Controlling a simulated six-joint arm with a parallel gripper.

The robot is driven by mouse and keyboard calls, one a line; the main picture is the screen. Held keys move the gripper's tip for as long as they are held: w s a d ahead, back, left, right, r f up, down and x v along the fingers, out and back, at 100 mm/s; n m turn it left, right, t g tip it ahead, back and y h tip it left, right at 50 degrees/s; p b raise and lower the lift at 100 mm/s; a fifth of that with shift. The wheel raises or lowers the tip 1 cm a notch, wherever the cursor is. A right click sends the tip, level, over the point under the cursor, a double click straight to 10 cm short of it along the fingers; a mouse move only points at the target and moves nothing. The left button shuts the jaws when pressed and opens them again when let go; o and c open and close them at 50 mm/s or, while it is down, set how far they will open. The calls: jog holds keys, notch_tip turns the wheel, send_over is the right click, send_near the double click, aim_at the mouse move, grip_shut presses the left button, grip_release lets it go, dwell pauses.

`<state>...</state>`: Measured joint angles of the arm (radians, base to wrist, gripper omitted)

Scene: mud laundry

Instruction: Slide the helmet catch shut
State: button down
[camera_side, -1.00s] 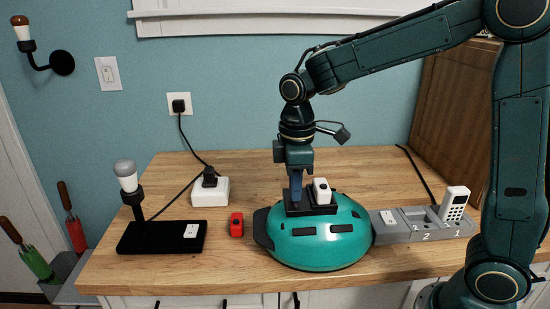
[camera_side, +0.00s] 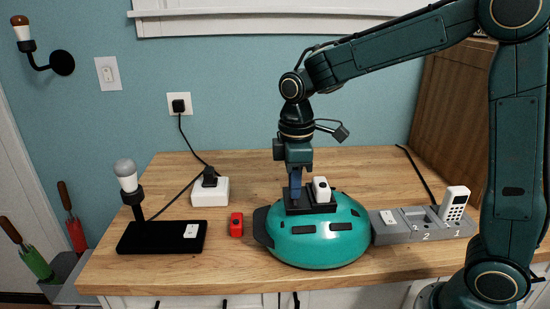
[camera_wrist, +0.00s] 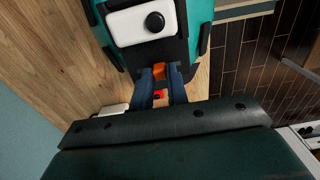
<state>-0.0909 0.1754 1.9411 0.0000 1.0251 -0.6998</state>
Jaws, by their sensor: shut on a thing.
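The teal helmet (camera_side: 318,248) rests on the wooden counter. A black mount (camera_side: 318,209) sits on top of it. A white block with a black round knob (camera_side: 322,190) sits in the mount, and it also shows in the wrist view (camera_wrist: 128,26). The orange catch (camera_wrist: 159,71) is at the mount's near edge in the wrist view. My gripper (camera_wrist: 160,76) has its blue fingers on either side of the catch and is shut on it. In the side view my gripper (camera_side: 295,204) points down at the mount's left end, and the catch is hidden there.
A red block (camera_side: 236,224) stands left of the helmet. A black lamp base (camera_side: 160,238) and a white plug box (camera_side: 210,191) are further left. A grey numbered tray (camera_side: 400,238) with a white keypad device (camera_side: 455,203) is close on the right.

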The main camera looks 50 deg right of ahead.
jog(key=shift+w+d, duration=1.25)
dwell(1.9)
jog(key=c, duration=1.6)
grip_release()
jog(key=shift+o, duration=0.2)
jog(key=shift+r, duration=0.1)
jog(key=shift+r, duration=2.9)
